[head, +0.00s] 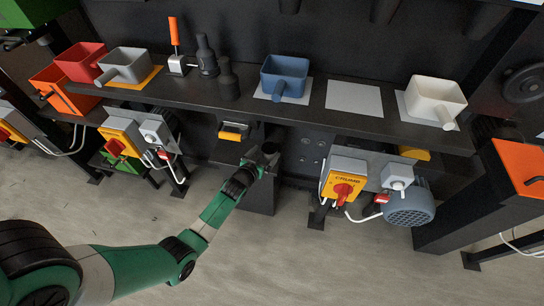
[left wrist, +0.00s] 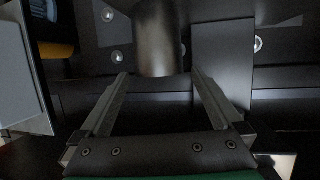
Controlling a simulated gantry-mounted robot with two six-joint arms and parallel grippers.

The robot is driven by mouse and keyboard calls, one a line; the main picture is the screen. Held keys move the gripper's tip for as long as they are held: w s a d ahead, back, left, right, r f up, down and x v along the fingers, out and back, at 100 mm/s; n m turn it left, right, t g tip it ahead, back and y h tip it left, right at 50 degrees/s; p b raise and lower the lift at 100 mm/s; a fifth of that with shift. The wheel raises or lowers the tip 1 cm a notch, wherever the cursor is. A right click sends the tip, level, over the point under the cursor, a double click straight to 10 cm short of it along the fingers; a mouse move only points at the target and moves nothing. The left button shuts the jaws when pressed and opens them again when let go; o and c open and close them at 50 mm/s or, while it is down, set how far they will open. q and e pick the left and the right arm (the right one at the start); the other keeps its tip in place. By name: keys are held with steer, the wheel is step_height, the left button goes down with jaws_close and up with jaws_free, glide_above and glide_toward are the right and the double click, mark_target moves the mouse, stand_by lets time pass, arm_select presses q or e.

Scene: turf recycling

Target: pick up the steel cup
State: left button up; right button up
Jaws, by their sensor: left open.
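A dark, smooth metallic cylinder (left wrist: 158,40), which looks like the steel cup, shows at the top middle of the left wrist view. Its upper part is cut off by the picture edge. My left gripper (left wrist: 158,76) is open, its two fingers pointing toward the cylinder, one on each side of its lower end in the picture. I cannot tell whether they touch it. In the head view my left gripper (head: 264,158) is below the shelf, at the top of a black pedestal; the cylinder is hard to make out there. My right gripper is not in view.
The black shelf (head: 190,97) above holds red, grey, blue (head: 285,74) and white (head: 436,98) scoops and dark bottles. A yellow switch box (head: 343,181) and blue-grey motor (head: 408,207) stand right of the black pedestal (head: 262,197). The floor in front is clear.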

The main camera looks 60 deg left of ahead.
mark_target(272, 146)
arm_select(q)
steer(key=shift+b+x, duration=0.4)
steer(key=shift+x, duration=0.75)
steer(key=shift+s, duration=0.1)
steer(key=shift+f, duration=0.3)
steer(key=b+x, duration=0.4)
steer(key=shift+w+a+f, duration=0.1)
steer(key=shift+w+f, duration=0.05)
steer(key=shift+w, duration=0.05)
steer(key=shift+w+a, duration=0.2)
steer(key=shift+w, duration=0.05)
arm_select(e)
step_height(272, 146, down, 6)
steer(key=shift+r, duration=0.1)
arm_select(q)
steer(key=c, duration=1.3)
